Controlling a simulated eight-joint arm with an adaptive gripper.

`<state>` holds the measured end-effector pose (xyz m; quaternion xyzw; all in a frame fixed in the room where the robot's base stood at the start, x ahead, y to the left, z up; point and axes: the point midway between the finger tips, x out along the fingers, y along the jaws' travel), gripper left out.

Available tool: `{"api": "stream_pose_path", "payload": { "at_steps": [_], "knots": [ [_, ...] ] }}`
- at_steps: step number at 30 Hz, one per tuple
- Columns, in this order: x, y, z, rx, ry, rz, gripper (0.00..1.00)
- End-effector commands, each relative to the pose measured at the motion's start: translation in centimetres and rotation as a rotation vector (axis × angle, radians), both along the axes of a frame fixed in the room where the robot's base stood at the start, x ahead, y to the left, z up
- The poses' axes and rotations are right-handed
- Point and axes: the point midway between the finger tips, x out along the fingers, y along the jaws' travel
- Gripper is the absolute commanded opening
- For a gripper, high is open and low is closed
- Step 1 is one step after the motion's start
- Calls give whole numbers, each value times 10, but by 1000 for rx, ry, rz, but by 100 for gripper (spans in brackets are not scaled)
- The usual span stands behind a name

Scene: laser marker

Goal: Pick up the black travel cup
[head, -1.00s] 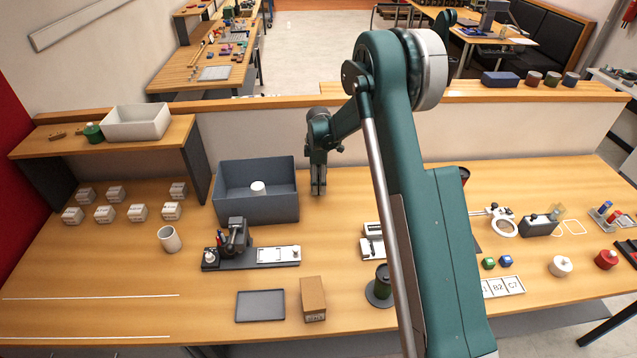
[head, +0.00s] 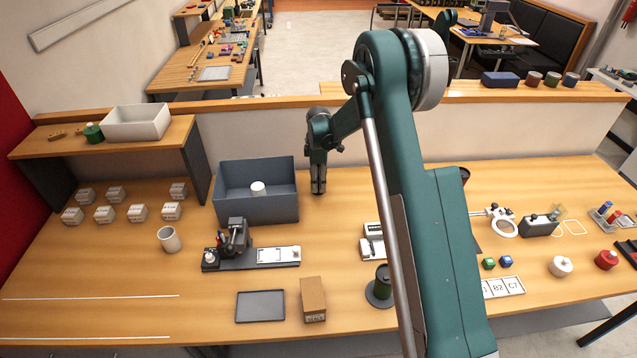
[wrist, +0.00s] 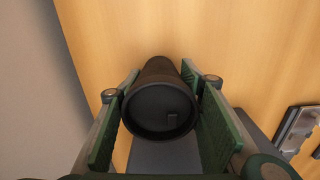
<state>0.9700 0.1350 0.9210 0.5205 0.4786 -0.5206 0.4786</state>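The black travel cup (wrist: 160,105) is a dark cylinder in the wrist view, seen from its round lidded end, with a small notch on the lid. My gripper (wrist: 165,115) has one green pad on each side of it, and both pads appear to lie against its sides. The cup's far end points at the wooden tabletop; whether it touches the table is hidden. In the head view my gripper (head: 318,188) points down at the back of the table, right of the grey-blue bin, and the cup cannot be made out clearly there.
The grey-blue bin (head: 257,205) with a white item inside stands close to the left of my gripper. The low partition wall (head: 260,130) is just behind. A metal device (wrist: 300,130) lies to the right in the wrist view.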

Motion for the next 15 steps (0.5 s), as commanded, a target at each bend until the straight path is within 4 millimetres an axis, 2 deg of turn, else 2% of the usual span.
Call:
{"api": "stream_pose_path", "payload": {
  "at_steps": [8,15],
  "knots": [
    [0,0,20,0,0,0,31],
    [0,0,53,0,0,0,31]
  ]
}}
